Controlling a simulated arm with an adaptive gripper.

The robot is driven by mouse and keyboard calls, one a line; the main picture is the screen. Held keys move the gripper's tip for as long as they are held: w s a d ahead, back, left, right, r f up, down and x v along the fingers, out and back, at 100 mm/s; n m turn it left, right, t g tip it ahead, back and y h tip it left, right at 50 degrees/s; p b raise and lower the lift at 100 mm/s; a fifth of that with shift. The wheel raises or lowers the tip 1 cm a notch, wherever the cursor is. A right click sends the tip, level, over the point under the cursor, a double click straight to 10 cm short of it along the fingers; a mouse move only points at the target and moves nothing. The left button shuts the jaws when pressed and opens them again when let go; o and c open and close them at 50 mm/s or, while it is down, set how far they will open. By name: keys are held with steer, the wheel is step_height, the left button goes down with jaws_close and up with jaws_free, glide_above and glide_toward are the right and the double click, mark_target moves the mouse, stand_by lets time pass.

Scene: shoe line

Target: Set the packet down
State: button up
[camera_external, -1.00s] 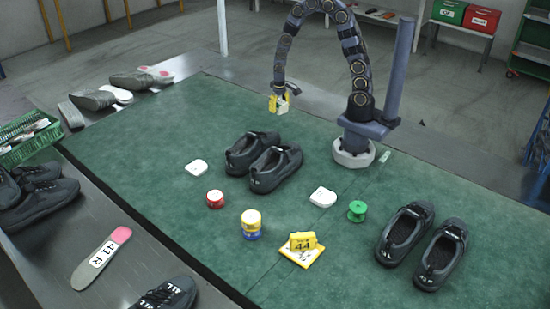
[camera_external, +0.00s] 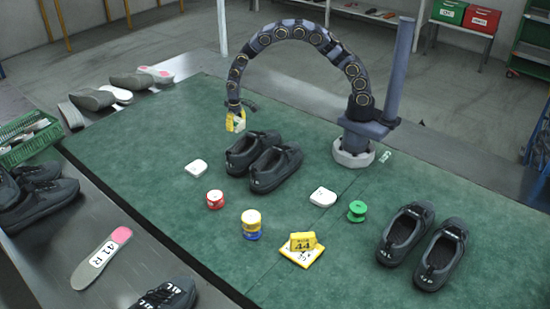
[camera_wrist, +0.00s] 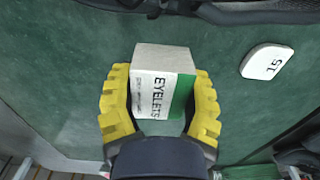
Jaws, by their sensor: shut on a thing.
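My gripper (camera_external: 235,122) has yellow fingers and hangs over the green mat (camera_external: 160,130), just beyond and left of the middle pair of dark shoes (camera_external: 262,160). In the wrist view my gripper (camera_wrist: 162,78) is shut on the packet (camera_wrist: 160,92), a white and green box marked EYELETS. The fingers press on its two sides. The packet appears held above the mat; the exact gap is hard to tell. In the external view the packet is small and mostly covered by the fingers.
White tags (camera_external: 196,167) (camera_external: 322,197) lie on the mat; the wrist view shows one marked 15 (camera_wrist: 267,61). Red (camera_external: 215,199), yellow-blue (camera_external: 251,224) and green (camera_external: 357,211) spools, a yellow 44 block (camera_external: 302,242) and another shoe pair (camera_external: 405,235) stand nearer. The mat's left part is clear.

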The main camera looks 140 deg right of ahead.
glide_above(224, 148)
step_height(224, 148, down, 6)
steer(key=shift+s+f, duration=0.1)
steer(key=shift+f, duration=1.6)
steer(key=shift+f, duration=0.15)
steer(key=o, duration=1.1)
